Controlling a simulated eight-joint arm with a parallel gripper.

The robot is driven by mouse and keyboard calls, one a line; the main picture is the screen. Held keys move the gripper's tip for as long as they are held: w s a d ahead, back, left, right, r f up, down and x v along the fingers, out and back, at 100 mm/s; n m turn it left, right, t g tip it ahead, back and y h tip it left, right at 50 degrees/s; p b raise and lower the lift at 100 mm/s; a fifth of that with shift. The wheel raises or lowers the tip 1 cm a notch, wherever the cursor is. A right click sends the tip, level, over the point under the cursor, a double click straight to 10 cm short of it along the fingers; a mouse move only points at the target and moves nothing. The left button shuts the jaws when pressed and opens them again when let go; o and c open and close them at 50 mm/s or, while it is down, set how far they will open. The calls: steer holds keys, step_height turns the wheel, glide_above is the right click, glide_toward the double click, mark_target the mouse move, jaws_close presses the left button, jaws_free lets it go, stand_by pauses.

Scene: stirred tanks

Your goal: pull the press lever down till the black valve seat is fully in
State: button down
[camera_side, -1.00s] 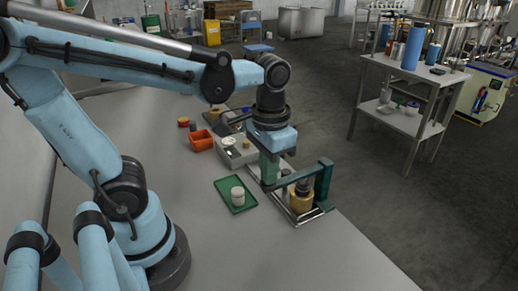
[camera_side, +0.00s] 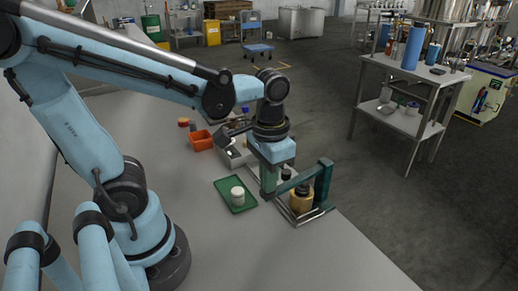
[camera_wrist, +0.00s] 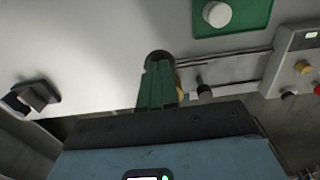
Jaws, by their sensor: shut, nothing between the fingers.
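How deep the seat sits cannot be told.
A green tray (camera_side: 222,185) with a white round piece (camera_side: 238,196) lies left of the press. An orange bin (camera_side: 200,140) and a light control box (camera_wrist: 303,62) are behind. The table front is clear.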

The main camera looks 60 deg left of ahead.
steer(key=shift+f, duration=0.95)
steer(key=shift+r, duration=2.55)
step_height(320, 180, up, 8)
steer(key=shift+f, duration=0.2)
steer(key=w+a+f+t, duration=0.2)
steer(key=w+f+t, duration=0.1)
steer(key=f+t, duration=0.4)
steer(key=shift+f, duration=0.3)
